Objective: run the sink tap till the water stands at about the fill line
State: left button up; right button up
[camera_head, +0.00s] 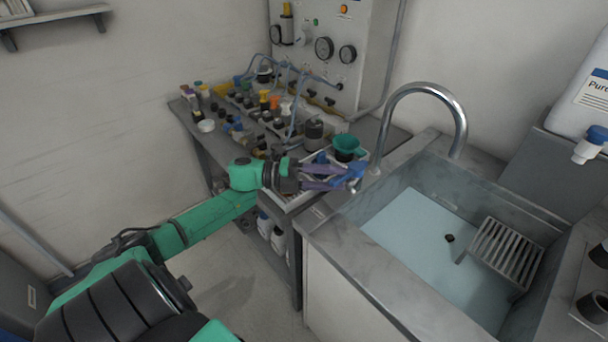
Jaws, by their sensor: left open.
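The sink (325,235) is at the right, with a pale blue basin floor and a dark drain hole (449,238). A bluish, clear layer seems to cover the floor. I cannot tell its depth, and I make out no fill line. The chrome gooseneck tap (457,115) arches over the sink's back left corner. I see no clear stream under its spout. My left gripper (352,177) is open beside the tap's base, at the sink's left rim. Its fingertips hide part of that spot, so I cannot tell whether they touch a tap handle. My right gripper is out of view.
A slatted grey rack (505,252) sits in the sink's right side. A crowded bench (205,150) with bottles, hoses and a green funnel (347,142) stands left of the tap. A gauge panel (335,75) rises behind it. A white water container (585,100) is at far right.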

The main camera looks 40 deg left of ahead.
pick_arm(q)
jog(key=b+v, duration=0.1)
jog(key=v, duration=0.9)
